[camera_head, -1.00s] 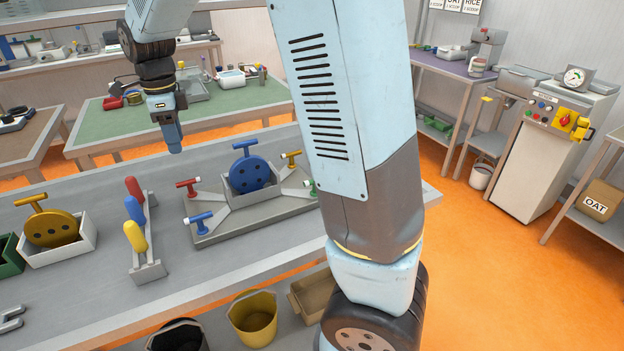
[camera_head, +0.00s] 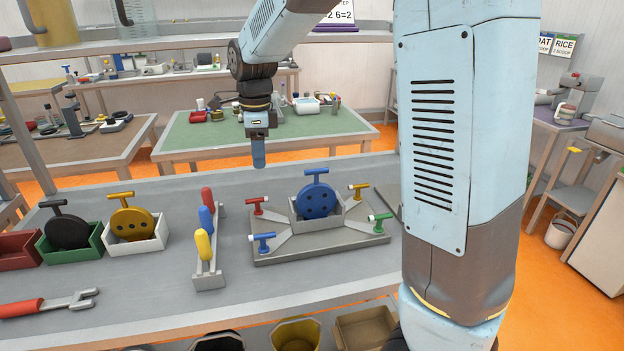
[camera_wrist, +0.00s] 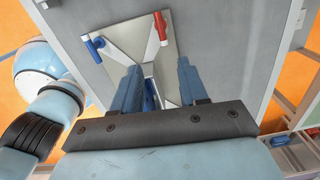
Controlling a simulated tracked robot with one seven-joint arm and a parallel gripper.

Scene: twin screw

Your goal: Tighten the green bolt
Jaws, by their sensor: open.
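The green bolt (camera_head: 379,221) is a T-handled bolt at the right front corner of a grey fixture plate (camera_head: 350,243). A blue disc (camera_head: 317,199) with a T-shaped handle stands in a holder at the plate's middle. My gripper (camera_head: 258,160) hangs above the bench, to the left of the disc and well apart from the green bolt. In the wrist view its two fingers (camera_wrist: 158,88) are apart, with part of a blue thing showing between them. That view also shows the red bolt (camera_wrist: 160,26) and the blue bolt (camera_wrist: 93,47); the green bolt does not show there.
The yellow bolt (camera_head: 358,190) is at the plate's back right. A rack of coloured handles (camera_head: 208,268) stands left of the plate. Further left are a white bin (camera_head: 149,245) with a yellow disc, a green bin (camera_head: 88,254) and a red-handled fork wrench (camera_head: 46,304).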

